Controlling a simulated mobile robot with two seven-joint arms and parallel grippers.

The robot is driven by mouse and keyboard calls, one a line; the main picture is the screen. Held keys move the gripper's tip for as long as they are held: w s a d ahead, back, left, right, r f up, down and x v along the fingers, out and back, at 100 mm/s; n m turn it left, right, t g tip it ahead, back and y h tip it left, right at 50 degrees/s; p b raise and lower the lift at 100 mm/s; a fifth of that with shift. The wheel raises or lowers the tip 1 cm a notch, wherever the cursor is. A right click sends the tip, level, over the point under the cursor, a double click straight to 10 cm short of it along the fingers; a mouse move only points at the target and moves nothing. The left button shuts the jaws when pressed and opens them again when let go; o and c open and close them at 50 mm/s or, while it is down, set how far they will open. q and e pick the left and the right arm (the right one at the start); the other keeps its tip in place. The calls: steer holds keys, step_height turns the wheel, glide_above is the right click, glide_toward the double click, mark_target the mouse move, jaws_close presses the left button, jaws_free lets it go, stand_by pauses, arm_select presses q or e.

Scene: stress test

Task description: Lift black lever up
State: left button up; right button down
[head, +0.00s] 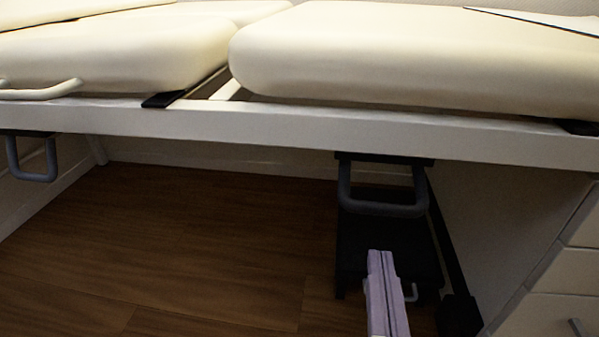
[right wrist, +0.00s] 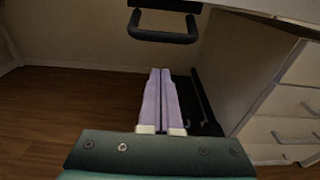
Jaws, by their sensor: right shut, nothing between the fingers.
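A dark U-shaped lever (head: 383,209) hangs under the right part of the padded table's white frame. It also shows near the top of the right wrist view (right wrist: 163,37). A second, similar dark lever (head: 32,177) hangs under the frame at the far left. My right gripper (head: 380,254) is shut and empty. In the head view its fingertips appear just below the right lever, apart from it; in the right wrist view the fingers (right wrist: 160,73) point toward the space below the lever. My left gripper is not in view.
The padded cream table top (head: 420,60) and its white frame (head: 300,135) overhang the levers. A black step-like object (head: 355,255) stands on the floor behind my right gripper. White drawers (head: 560,285) stand at the right. The wooden floor (head: 200,240) at left is clear.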

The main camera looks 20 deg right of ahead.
steer(key=shift+v, duration=2.2)
steer(key=shift+w+a+r, duration=0.1)
steer(key=shift+a, duration=0.05)
